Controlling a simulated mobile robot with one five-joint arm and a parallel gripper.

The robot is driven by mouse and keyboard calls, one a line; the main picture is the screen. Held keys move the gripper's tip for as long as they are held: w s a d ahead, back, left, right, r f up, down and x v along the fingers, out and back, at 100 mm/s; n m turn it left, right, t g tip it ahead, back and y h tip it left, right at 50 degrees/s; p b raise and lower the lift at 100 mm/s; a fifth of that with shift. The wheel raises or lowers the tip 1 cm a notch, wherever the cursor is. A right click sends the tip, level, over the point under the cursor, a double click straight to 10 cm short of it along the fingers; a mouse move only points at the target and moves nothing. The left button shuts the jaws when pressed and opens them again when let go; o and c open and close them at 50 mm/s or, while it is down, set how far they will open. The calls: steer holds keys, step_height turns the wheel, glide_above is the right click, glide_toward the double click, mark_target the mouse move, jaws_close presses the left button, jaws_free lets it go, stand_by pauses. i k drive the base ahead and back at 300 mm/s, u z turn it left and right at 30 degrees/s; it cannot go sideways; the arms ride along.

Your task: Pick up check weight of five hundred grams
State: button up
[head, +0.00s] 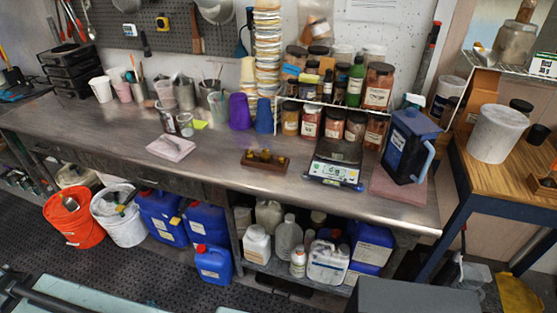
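A dark wooden block (265,163) sits near the front middle of the metal workbench. Several small brass-coloured weights (266,155) stand in it. They are too small for me to read any marking, so I cannot tell which one is five hundred grams. A scale (335,172) with a dark pan and a lit display stands just right of the block. My gripper is not in view.
The workbench (225,185) has bare metal left of the block. A folded cloth (170,147) lies further left. Jars (310,122) stand behind the scale, and a dark blue jug (410,145) stands to its right. Buckets (70,215) and canisters (205,223) are below the bench.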

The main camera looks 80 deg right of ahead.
mark_target(266, 157)
steer(key=z, duration=0.45)
steer(key=i, duration=1)
steer(key=u, duration=0.05)
